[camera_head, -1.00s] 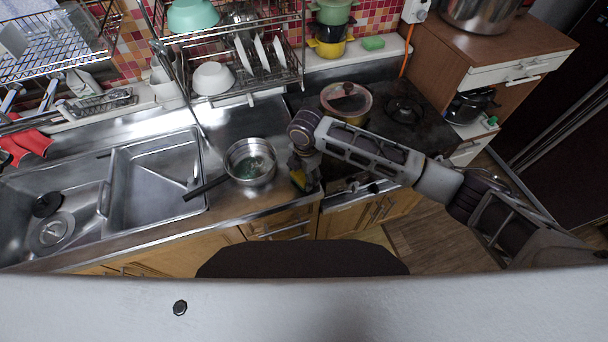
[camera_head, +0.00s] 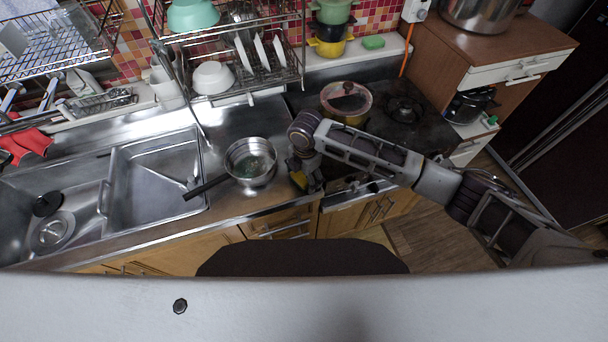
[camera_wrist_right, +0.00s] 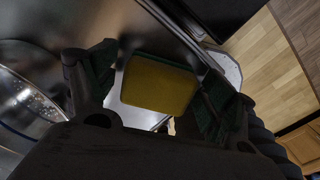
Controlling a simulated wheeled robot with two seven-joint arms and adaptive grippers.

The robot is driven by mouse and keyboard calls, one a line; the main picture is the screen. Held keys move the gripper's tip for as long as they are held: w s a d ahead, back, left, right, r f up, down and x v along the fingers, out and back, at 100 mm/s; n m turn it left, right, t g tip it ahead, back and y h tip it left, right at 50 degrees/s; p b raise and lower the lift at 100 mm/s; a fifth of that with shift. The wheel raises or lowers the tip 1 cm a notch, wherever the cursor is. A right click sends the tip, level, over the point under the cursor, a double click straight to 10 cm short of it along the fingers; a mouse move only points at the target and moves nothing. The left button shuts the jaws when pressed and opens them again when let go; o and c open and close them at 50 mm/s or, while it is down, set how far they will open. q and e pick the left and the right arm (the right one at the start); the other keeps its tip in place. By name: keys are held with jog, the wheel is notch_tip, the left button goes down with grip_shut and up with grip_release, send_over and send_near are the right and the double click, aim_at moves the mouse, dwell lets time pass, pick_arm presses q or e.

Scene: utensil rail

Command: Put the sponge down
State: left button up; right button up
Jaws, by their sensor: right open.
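The yellow sponge (camera_head: 298,179) is at the front edge of the steel counter, right of the saucepan, partly hidden by my right gripper. In the right wrist view the sponge (camera_wrist_right: 158,85) lies between the two dark fingers, over the bright counter surface. My right gripper (camera_head: 304,180) points down at the counter, with its fingers open on either side of the sponge. A narrow gap shows beside the left finger; contact on the right side is hard to tell. My left gripper is out of view.
A steel saucepan (camera_head: 250,162) stands close left of the gripper, its black handle pointing left. A lidded pot (camera_head: 346,102) is on the dark stove behind. The double sink (camera_head: 157,178) is further left. A dish rack (camera_head: 225,92) hangs behind the counter.

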aim_at(304, 175)
jog(key=shift+r, duration=0.15)
notch_tip(304, 175, up, 12)
jog(key=b, duration=0.1)
jog(key=shift+s+d, duration=0.15)
dwell(0.5)
jog(key=shift+s, duration=0.1)
dwell(0.6)
